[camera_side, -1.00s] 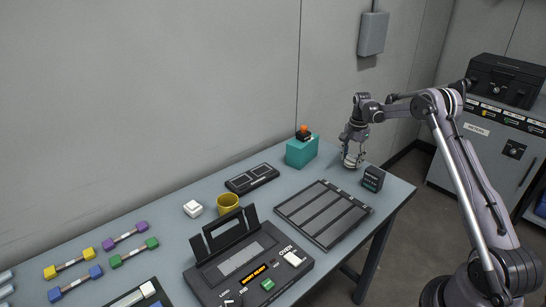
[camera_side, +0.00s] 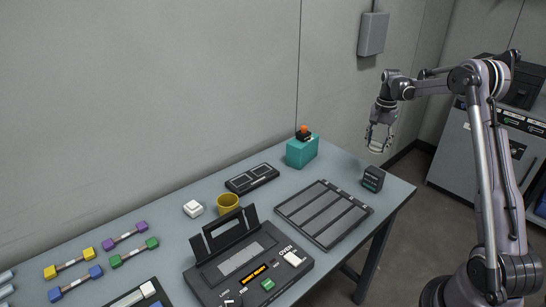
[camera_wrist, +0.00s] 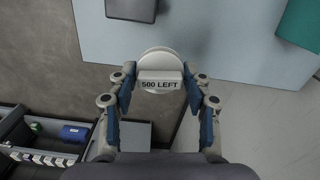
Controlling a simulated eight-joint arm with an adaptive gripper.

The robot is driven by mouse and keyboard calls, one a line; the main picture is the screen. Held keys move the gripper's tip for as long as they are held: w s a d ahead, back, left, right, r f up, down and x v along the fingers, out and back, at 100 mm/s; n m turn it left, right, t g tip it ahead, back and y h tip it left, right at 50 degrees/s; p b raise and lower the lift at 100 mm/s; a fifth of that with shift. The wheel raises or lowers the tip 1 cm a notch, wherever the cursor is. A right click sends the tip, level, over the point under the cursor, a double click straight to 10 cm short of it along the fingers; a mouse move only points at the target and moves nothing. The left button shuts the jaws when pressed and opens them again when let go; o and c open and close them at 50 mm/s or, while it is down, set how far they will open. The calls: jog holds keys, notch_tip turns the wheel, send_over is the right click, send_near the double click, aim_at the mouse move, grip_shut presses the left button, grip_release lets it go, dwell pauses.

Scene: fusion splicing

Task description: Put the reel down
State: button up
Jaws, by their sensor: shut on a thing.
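The reel (camera_wrist: 157,58) is a white round disc with a block marked "500 LEFT", seen in the wrist view between my two fingers. My gripper (camera_wrist: 158,80) is shut on it, with a finger on each side. In the side view my gripper (camera_side: 379,142) hangs in the air at the far right end of the table, above its top. The reel is small there and partly hidden by the fingers. In the wrist view the reel overlaps the edge of the blue-grey table (camera_wrist: 220,40).
A dark box (camera_side: 373,178) stands near the table's right end, with a teal block (camera_side: 302,152) further left and a slotted dark tray (camera_side: 324,213) in front. A grey cabinet (camera_side: 462,150) stands beyond the table. An open compartment with small items (camera_wrist: 73,133) shows lower left in the wrist view.

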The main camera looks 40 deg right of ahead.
jog(key=w+a+n, duration=0.5)
jog(key=w+a, duration=0.4)
jog(key=a, duration=0.4)
jog(key=n, duration=1.1)
send_over(186, 245)
jog(key=f, duration=0.6)
jog(key=shift+d+f, duration=0.15)
jog(key=shift+d, duration=0.25)
jog(key=shift+a+f, duration=0.3)
jog(key=shift+a, duration=0.1)
jog(key=shift+f, duration=1.95)
jog(key=shift+f, duration=0.15)
jog(key=o, duration=1.1)
jog(key=shift+o, duration=0.2)
